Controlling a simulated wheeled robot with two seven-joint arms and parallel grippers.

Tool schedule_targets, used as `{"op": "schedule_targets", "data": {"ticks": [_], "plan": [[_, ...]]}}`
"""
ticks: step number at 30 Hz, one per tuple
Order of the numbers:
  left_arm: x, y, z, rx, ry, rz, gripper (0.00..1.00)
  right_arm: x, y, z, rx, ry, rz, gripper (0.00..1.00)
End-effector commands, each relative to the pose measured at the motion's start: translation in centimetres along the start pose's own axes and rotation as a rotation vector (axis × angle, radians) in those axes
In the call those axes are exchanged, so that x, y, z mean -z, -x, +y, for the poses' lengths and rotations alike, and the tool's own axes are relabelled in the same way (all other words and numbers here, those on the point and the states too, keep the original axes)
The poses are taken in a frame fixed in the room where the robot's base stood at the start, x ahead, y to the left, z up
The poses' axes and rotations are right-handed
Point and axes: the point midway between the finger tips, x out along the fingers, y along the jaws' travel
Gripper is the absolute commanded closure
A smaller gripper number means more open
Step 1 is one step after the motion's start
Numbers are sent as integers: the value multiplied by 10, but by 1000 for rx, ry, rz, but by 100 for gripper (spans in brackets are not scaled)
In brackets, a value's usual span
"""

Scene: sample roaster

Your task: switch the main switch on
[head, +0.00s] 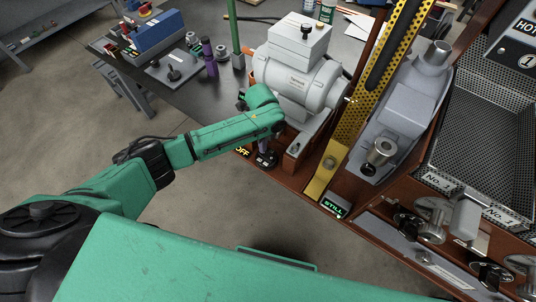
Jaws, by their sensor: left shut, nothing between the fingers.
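The main switch's lit label (243,152) reads OFF, in amber on black, at the left front corner of the brown roaster base. The switch itself is not clear in the head view; dark parts beside the label overlap there. My left gripper (266,155) is dark and small, below the end of my green left arm, just right of the label and close over the base edge. It is shut and holds nothing. I cannot tell whether it touches the switch. My right gripper is not in view.
A grey motor (292,82) stands directly behind my left wrist. A yellow perforated guard (372,85) rises right of it. A green display (334,209) reads STILL at the front edge. A dark table (180,92) with tools lies left; open floor is in front.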

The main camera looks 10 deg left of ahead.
Motion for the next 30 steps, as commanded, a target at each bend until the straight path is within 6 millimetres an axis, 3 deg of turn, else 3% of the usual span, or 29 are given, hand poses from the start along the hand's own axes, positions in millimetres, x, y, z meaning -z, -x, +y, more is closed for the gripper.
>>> {"op": "schedule_targets", "data": {"ticks": [30], "plan": [[0, -13, 0, 0, -1, 1, 100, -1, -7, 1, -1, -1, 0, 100]]}}
